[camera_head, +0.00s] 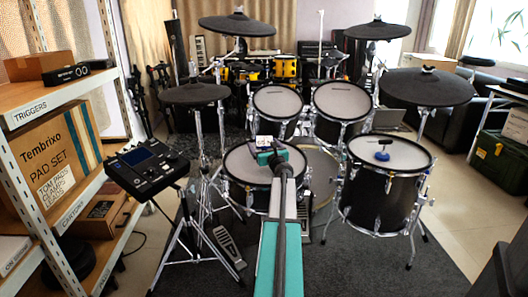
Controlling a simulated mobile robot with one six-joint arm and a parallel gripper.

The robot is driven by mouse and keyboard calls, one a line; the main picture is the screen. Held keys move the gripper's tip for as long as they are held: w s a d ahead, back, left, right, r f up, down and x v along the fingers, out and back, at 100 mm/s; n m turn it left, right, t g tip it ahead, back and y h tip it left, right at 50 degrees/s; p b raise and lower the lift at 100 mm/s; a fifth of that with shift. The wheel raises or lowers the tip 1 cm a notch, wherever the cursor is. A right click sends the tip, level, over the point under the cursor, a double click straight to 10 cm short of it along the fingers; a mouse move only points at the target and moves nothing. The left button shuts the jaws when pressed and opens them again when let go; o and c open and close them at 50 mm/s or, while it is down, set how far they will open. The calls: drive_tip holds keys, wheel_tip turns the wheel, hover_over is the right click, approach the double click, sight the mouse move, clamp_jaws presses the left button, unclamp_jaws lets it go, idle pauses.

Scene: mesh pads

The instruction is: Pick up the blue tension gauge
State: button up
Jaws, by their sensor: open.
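The blue tension gauge (382,156) is a small, round, blue piece with a dark top. It sits on the pale mesh head of the floor tom (408,152) at the right. My teal and dark arm reaches up from the bottom centre. My gripper (268,155) is over the pale head of the snare drum (240,168), left of the gauge and apart from it. It is open; its fingertips are small and hard to make out. A small white item with dark marks (264,142) shows just beyond it; I cannot tell whether they touch.
Two rack toms (341,98) stand behind the snare and floor tom. Black cymbal pads (428,87) overhang the kit at both sides. A drum module (148,167) on a stand and a loaded shelf (50,108) are at left. Open floor (455,215) lies at right.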

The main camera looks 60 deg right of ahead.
drive_tip(key=shift+d, duration=0.1)
idle(0.5)
drive_tip(key=shift+r, duration=0.1)
drive_tip(key=c, duration=1.5)
